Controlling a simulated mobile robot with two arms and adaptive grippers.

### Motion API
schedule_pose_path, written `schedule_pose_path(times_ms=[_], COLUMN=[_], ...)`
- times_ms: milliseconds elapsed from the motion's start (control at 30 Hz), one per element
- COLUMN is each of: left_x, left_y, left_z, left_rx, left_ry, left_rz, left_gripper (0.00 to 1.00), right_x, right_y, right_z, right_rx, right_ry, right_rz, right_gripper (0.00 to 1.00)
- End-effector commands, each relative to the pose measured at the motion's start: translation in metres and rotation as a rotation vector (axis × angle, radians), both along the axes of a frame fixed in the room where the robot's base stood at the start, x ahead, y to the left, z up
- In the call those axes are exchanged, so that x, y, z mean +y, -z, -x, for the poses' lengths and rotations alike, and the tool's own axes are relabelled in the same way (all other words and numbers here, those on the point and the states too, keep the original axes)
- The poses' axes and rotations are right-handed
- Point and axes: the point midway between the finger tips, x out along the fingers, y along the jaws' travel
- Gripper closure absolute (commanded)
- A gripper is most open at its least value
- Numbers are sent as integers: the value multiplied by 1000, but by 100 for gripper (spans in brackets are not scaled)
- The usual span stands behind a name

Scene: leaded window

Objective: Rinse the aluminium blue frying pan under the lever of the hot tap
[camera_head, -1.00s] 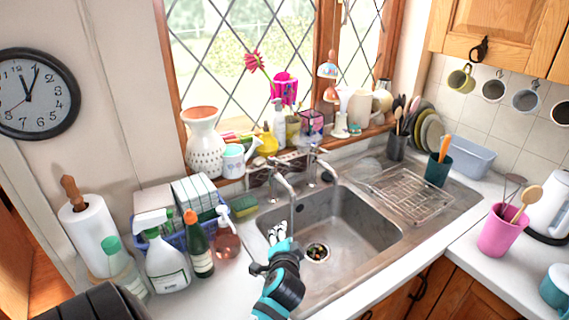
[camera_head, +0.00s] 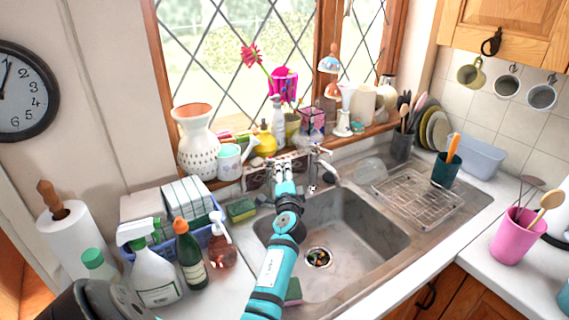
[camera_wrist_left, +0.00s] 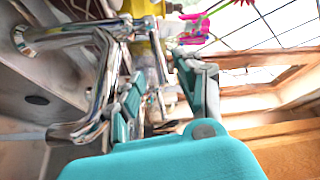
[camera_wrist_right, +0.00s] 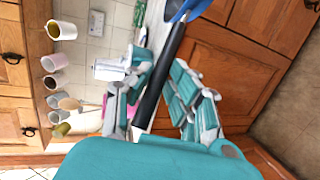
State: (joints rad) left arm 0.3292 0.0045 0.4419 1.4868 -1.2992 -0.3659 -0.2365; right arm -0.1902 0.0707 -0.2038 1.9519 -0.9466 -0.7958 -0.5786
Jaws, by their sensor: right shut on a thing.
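My left gripper (camera_head: 286,188) is at the taps behind the sink (camera_head: 345,225) and covers most of the left tap in the head view. In the left wrist view its fingers (camera_wrist_left: 165,95) are apart, with chrome tap parts (camera_wrist_left: 95,95) close beside them; I cannot tell whether they touch. The right tap (camera_head: 320,165) stands clear. My right gripper (camera_wrist_right: 160,100) is shut on the black handle (camera_wrist_right: 163,75) of the blue frying pan (camera_wrist_right: 190,8). Only the pan's edge shows, at the top of the right wrist view. I cannot identify the pan in the head view.
A spray bottle (camera_head: 150,265), green bottle (camera_head: 189,255) and soap pump (camera_head: 222,245) crowd the counter left of the sink. A wire rack (camera_head: 420,190) lies on the drainer. Vases and ornaments line the windowsill. The basin's middle is largely clear.

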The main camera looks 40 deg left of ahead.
Motion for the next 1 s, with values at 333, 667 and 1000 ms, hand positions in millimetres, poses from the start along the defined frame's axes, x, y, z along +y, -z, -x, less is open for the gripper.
schedule_pose_path(times_ms=[333, 667, 1000], left_x=[29, 31, 31], left_y=[-2, -2, -2], left_z=[-29, -31, -30], left_rx=[0, 0, 1], left_ry=[0, 0, 0], left_rz=[0, 1, 2], left_gripper=[65, 65, 100], right_x=[0, 0, 0], right_y=[-1, -1, -1], right_z=[-1, -1, -1], right_rx=[-5, -4, -4], right_ry=[-2, -2, -2], right_rz=[4, 5, 5], right_gripper=[100, 100, 100])
